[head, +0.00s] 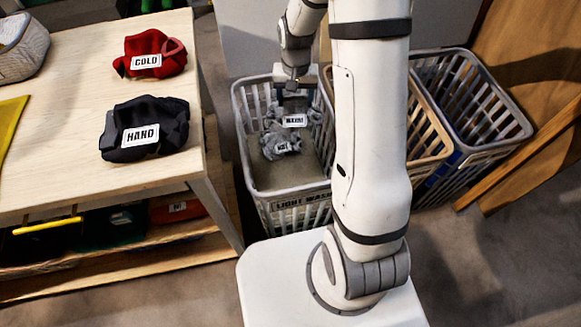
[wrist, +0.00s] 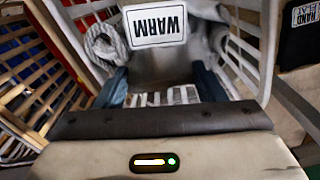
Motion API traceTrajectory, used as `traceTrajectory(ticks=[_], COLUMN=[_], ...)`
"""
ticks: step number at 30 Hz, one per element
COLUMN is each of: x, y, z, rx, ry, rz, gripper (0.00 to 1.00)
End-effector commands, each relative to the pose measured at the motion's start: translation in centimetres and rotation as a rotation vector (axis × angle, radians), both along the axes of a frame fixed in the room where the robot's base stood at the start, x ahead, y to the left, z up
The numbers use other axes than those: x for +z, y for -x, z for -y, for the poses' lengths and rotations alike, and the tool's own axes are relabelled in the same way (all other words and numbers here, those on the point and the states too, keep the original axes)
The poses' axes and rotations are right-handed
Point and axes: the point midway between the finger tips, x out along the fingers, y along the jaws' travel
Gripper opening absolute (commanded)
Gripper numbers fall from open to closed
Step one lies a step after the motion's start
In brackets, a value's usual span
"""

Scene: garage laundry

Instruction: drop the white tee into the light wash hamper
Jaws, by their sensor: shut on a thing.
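The light wash hamper (head: 238,120) is a pale slatted basket with a LIGHT WASH label on its front. My gripper (head: 293,92) reaches down inside its rim near the back. It is shut on a pale grey-white garment with a WARM label, which appears to be the white tee (head: 314,112). In the wrist view the tee (wrist: 170,66) hangs between the dark fingers of my gripper (wrist: 162,88). Another grey garment (head: 270,143), its label perhaps HOT, lies in the hamper just below. Whether the two touch is unclear.
Two more hampers (head: 500,128) stand to the right, partly behind my arm. A wooden table (head: 60,190) at left holds a red COLD garment (head: 150,45), a black HAND garment (head: 172,122) and a woven basket (head: 25,58). A wooden panel leans at far right.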

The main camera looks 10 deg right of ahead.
Motion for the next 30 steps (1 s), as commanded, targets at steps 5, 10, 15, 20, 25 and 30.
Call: traceTrajectory(ticks=[5, 10, 15, 20, 25, 30], x=[-2.4, -2.7, -2.6, -2.6, -2.6, -2.7], y=[0.0, 0.0, 0.0, 0.0, 0.0, 0.0], z=[0.0, 0.0, -0.1, -0.1, -0.1, -0.1], rx=[0.001, 0.001, 0.002, 0.002, 0.002, 0.002], ry=[0.000, 0.000, 0.000, 0.000, 0.000, 0.000], rz=[-0.001, 0.000, 0.000, 0.000, -0.001, -0.001], gripper=[0.23, 0.23, 0.23, 0.75, 0.88, 0.88])
